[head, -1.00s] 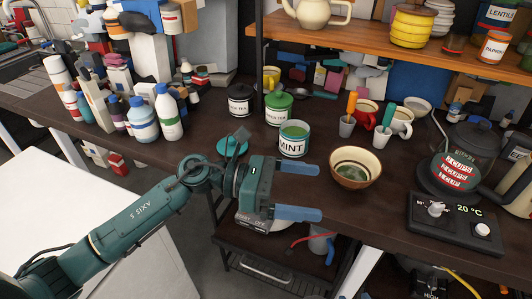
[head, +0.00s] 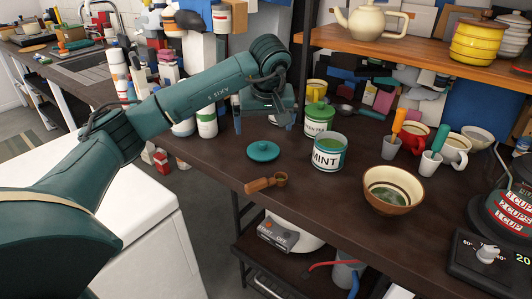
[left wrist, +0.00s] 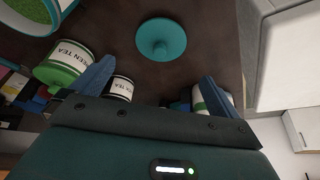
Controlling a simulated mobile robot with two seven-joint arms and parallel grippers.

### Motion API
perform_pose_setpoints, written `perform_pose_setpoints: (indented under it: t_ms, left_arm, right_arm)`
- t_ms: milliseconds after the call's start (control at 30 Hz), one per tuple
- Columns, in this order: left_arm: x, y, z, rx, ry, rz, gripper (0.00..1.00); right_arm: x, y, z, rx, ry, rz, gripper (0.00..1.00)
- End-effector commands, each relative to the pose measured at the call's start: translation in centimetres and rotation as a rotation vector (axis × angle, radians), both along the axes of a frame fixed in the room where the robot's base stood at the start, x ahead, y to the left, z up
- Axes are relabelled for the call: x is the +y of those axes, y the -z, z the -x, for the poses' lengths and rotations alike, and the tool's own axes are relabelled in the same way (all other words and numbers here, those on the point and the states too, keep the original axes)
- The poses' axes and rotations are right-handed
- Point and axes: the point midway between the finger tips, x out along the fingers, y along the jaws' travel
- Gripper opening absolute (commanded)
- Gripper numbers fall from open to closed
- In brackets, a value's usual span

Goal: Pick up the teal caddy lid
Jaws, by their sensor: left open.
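The teal caddy lid (head: 263,151) lies flat on the dark counter with its knob up, left of the open MINT caddy (head: 328,153). My left gripper (head: 265,125) hangs above the counter behind the lid, fingers pointing down. In the left wrist view the lid (left wrist: 161,40) shows whole beyond the fingertips, apart from them. My left gripper (left wrist: 155,75) is open there with nothing between its blue fingers. My right gripper is not in view.
A green-lidded GREEN TEA caddy (head: 319,117) stands behind the MINT caddy, near my left gripper. A wooden scoop (head: 265,183) lies in front of the lid near the counter edge. A bowl (head: 392,188) stands to the right.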

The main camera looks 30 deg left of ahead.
Motion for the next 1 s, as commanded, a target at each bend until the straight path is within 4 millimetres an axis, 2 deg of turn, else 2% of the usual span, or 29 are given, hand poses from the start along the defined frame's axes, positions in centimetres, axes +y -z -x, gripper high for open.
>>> perform_pose_setpoints:
  t_ms: [100, 367, 600, 733, 933, 1000]
  left_arm:
    - [0.4, 1.9, -0.5, 0.003, -0.001, 0.003, 1.00]
    - [0.9, 3.8, -1.1, 0.002, 0.000, 0.003, 1.00]
    - [1.7, 7.1, -2.0, 0.001, 0.000, 0.004, 1.00]
    - [1.9, 7.8, -2.3, 0.000, 0.001, 0.003, 1.00]
    - [1.9, 7.8, -2.3, -0.002, 0.002, 0.003, 1.00]
    - [1.9, 7.8, -2.3, -0.002, 0.002, 0.003, 0.95]
  right_arm:
    - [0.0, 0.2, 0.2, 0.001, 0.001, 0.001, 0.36]
    - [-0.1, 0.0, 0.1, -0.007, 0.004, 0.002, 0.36]
    - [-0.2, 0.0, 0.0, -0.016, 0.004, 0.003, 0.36]
    - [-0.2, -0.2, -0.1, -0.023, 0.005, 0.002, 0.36]
    - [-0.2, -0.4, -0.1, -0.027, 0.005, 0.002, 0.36]
    - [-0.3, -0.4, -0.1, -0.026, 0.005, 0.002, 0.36]
